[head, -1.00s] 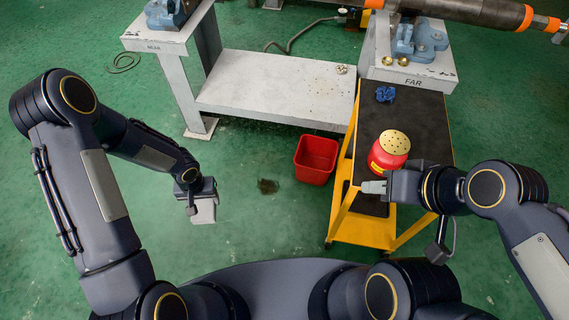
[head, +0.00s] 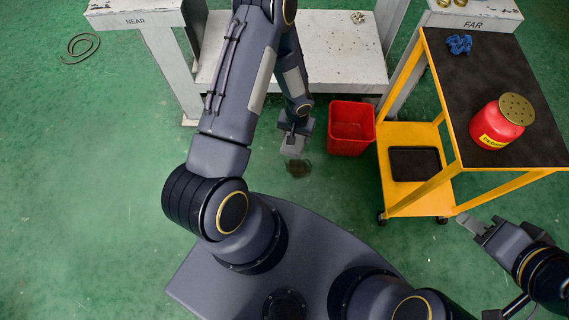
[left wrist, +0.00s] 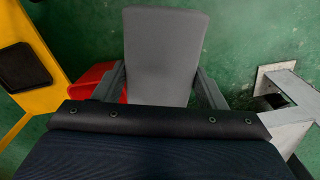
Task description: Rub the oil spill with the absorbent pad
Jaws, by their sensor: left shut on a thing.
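The absorbent pad (head: 292,144) is a small light grey block in the head view. It fills the upper middle of the left wrist view (left wrist: 165,55) as a flat grey slab. My left gripper (head: 296,128) is shut on it and points down. The oil spill (head: 299,168) is a dark patch on the green floor, just below the pad in the head view. Whether the pad touches the floor I cannot tell. The spill is not visible in the left wrist view. My right gripper (head: 470,223) is shut and empty, in front of the yellow cart.
A red bin (head: 351,128) stands right of the spill. The yellow cart (head: 440,196) carries a red container (head: 497,125) and a blue rag (head: 459,44). A grey bench (head: 335,68) stands behind. A dark coil (head: 80,48) lies at left.

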